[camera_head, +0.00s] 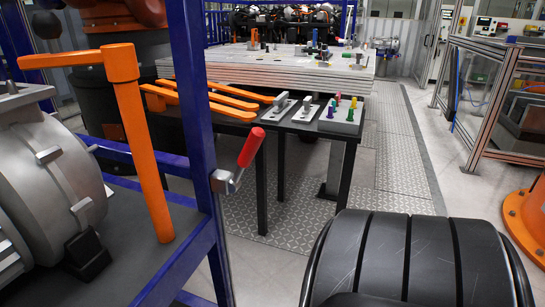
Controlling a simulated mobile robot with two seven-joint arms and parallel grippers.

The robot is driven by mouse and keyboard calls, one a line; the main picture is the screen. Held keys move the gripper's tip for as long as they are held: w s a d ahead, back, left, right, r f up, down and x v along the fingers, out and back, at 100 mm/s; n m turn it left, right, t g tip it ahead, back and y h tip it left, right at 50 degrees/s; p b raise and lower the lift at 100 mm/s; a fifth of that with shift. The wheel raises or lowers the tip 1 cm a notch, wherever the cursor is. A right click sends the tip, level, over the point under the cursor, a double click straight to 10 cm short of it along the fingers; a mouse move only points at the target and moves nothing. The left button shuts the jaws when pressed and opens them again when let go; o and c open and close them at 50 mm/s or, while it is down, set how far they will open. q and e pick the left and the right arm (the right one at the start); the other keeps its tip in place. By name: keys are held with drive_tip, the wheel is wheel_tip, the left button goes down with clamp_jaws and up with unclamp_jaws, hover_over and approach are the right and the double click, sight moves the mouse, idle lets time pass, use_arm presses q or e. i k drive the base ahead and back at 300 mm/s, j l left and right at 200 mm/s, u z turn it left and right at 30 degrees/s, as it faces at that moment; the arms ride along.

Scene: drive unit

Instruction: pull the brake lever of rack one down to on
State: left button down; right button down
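The brake lever has a red grip (251,147) and a grey metal bracket (222,181) fixed to the blue upright post of a rack (189,70). The grip points up and slightly to the right from its pivot. Nothing touches the lever. Neither of my grippers is in view.
A grey cylindrical housing (50,185) and an orange post with a crossarm (140,140) stand left of the lever. A black table (345,130) with orange bars and small coloured parts is behind it. A large black ribbed rounded object (425,255) fills the lower right. Patterned floor (285,205) shows between.

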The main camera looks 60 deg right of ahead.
sight(257, 136)
drive_tip(key=z, duration=1.95)
